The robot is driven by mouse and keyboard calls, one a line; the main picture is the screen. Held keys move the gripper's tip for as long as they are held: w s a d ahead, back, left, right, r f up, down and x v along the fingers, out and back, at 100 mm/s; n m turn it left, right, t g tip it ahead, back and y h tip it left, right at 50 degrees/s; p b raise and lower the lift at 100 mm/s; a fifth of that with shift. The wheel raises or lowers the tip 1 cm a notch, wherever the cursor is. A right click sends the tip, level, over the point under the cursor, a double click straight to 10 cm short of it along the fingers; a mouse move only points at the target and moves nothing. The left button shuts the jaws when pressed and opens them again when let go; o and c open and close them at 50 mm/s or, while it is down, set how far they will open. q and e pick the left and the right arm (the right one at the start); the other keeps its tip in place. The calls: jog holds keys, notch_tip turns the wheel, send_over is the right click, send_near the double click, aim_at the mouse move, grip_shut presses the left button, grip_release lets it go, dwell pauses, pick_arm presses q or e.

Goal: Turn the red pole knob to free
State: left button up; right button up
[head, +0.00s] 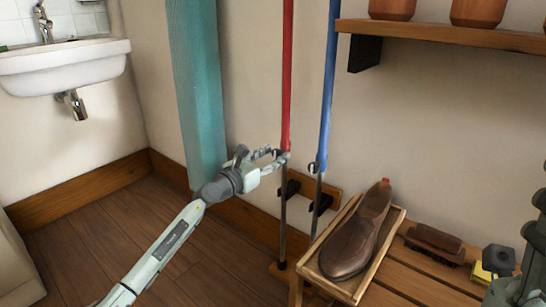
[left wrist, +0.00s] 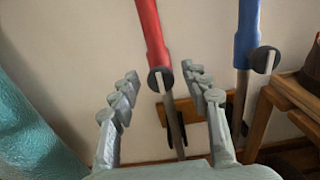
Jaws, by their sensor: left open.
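The red pole (head: 286,75) stands upright near the wall; it also shows in the left wrist view (left wrist: 152,30). Its knob (left wrist: 160,79) is a dark disc with a pale bar, at the lower end of the red tube. The bar looks close to in line with the pole. My left gripper (head: 277,156) is open at the height of this knob. In the left wrist view its fingers (left wrist: 160,88) stand on either side of the knob, with gaps showing. In the head view the fingers partly hide the knob. Grey parts at the lower right edge may be my right arm.
A blue pole (head: 328,85) with a similar knob (left wrist: 264,59) stands close on the right. A brown shoe (head: 350,248) sits in a wooden tray on a slatted bench, with a brush (head: 434,243) beside it. A teal hanging (head: 196,90) is on the left.

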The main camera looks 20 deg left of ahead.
pick_arm(q)
jog(key=shift+c, duration=0.3)
grip_shut()
